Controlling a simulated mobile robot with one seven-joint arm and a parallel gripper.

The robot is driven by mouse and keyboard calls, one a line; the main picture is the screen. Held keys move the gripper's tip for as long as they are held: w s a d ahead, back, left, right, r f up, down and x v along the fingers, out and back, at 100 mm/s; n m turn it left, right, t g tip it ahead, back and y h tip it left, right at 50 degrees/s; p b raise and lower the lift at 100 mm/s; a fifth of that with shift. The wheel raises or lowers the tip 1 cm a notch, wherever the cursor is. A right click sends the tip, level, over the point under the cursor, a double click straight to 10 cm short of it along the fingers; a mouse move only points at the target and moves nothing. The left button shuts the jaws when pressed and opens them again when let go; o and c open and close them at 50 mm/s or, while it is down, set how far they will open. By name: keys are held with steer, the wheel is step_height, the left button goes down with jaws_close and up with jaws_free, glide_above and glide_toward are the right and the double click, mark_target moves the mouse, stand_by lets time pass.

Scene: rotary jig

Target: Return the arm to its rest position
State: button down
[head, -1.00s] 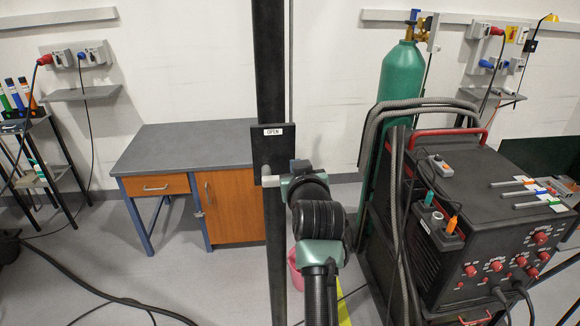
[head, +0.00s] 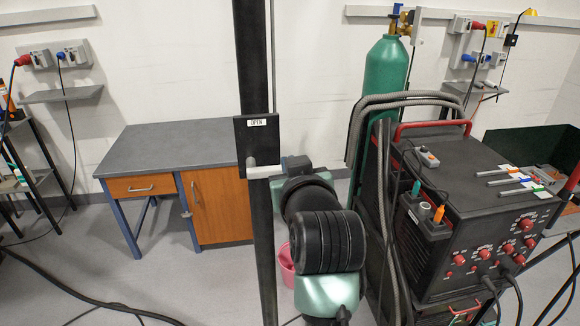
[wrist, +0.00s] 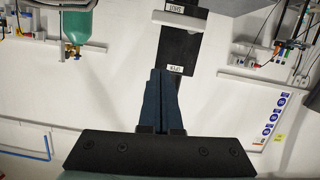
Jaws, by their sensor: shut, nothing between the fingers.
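My gripper (wrist: 160,72) shows in the wrist view with its two dark blue fingers shut together and nothing between them. Its tips point toward a black plate (wrist: 180,48) and appear just off its edge; I cannot tell the exact gap. The plate carries OPEN and SHUT labels. A light grey handle (wrist: 173,19) crosses the plate, at its SHUT side in the wrist view. In the head view the plate (head: 256,140) is on a dark upright post, with the handle (head: 262,171) at its lower end. My arm's links hide my gripper there.
A welding machine (head: 455,215) with hoses and a green gas cylinder (head: 382,75) stands close on the right. A grey-topped desk (head: 170,145) is behind the post at left. A pink bucket (head: 286,265) is on the floor. Open floor lies at left.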

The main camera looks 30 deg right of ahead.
stand_by(0.4)
steer(key=s+a+r+n+t+y+b, duration=0.1)
steer(key=s+a+r+t, duration=0.15)
steer(key=a+r, duration=0.45)
steer(key=s+a+r+t, duration=0.2)
steer(key=a+r+t, duration=0.25)
steer(key=r, duration=0.55)
steer(key=s+a+r+n+t+y, duration=0.1)
steer(key=s+a+r+t+y, duration=0.2)
steer(key=s+a+r, duration=0.7)
steer(key=s+r+t+b, duration=0.1)
steer(key=s+t, duration=0.1)
steer(key=shift+s+r+t, duration=0.25)
steer(key=shift+r+t, duration=0.1)
steer(key=shift+t, duration=0.05)
